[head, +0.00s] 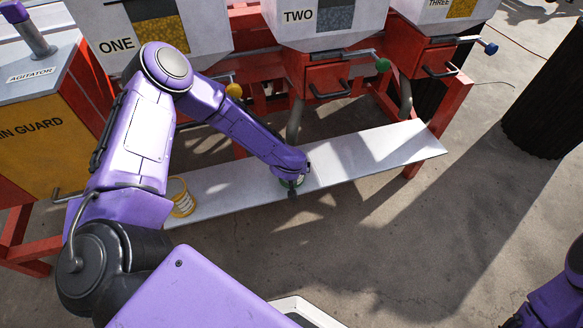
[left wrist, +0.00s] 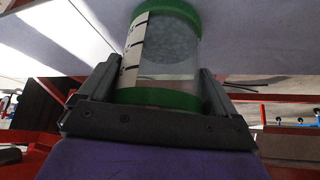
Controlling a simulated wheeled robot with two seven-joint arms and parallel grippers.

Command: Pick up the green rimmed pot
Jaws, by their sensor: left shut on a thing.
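The green rimmed pot (left wrist: 165,45) is a clear cylinder with green bands at both ends and a white marked strip. In the left wrist view it sits between the fingers of my left gripper (left wrist: 155,95), which is shut on it. My right gripper is not in view; only part of my right arm shows at the lower right edge.
A yellow-rimmed pot (head: 181,198) stands at the shelf's left end. Hoppers labelled ONE (head: 118,45), TWO (head: 298,16) and THREE stand behind on a red frame (head: 447,105). A dark ribbed column (head: 548,95) is at the right. The shelf's right half is clear.

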